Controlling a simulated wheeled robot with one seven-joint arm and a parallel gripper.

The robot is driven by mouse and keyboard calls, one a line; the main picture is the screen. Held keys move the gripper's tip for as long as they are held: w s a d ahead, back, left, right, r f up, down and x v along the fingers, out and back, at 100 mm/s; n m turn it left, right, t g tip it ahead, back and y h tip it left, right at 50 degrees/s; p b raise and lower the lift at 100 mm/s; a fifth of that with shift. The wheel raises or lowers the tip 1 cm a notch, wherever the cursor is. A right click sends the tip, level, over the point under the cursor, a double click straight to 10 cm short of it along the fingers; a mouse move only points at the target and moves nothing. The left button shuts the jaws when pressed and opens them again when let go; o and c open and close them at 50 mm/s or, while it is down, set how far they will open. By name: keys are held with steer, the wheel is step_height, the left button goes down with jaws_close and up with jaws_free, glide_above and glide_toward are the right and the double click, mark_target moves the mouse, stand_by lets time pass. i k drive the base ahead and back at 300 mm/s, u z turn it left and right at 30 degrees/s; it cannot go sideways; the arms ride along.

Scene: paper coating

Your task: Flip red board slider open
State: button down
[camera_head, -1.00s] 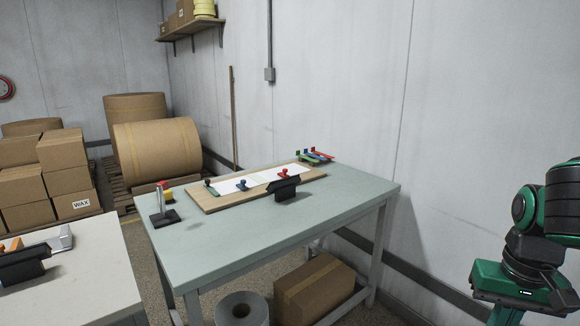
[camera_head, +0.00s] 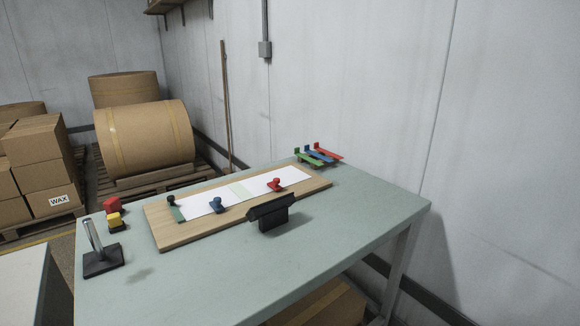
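A wooden board (camera_head: 165,234) lies on the green-topped table with white strips (camera_head: 290,178) along it. A small red slider (camera_head: 275,184) stands on the right part of the white strip. A blue slider (camera_head: 216,205) stands near the middle. A green piece with a black knob (camera_head: 174,208) is at the left end. Whether the red slider is open or closed is too small to tell. My gripper is not in this view.
A black stand (camera_head: 270,213) rises at the board's front edge. Green, blue and red flat pieces (camera_head: 328,152) lie behind its right end. A metal post on a black base (camera_head: 101,260) and red and yellow blocks (camera_head: 113,211) stand left. The table's front right (camera_head: 370,225) is clear.

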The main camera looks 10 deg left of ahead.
mark_target(274, 186)
steer(key=u, duration=0.4)
steer(key=i, duration=1.05)
steer(key=u, duration=0.6)
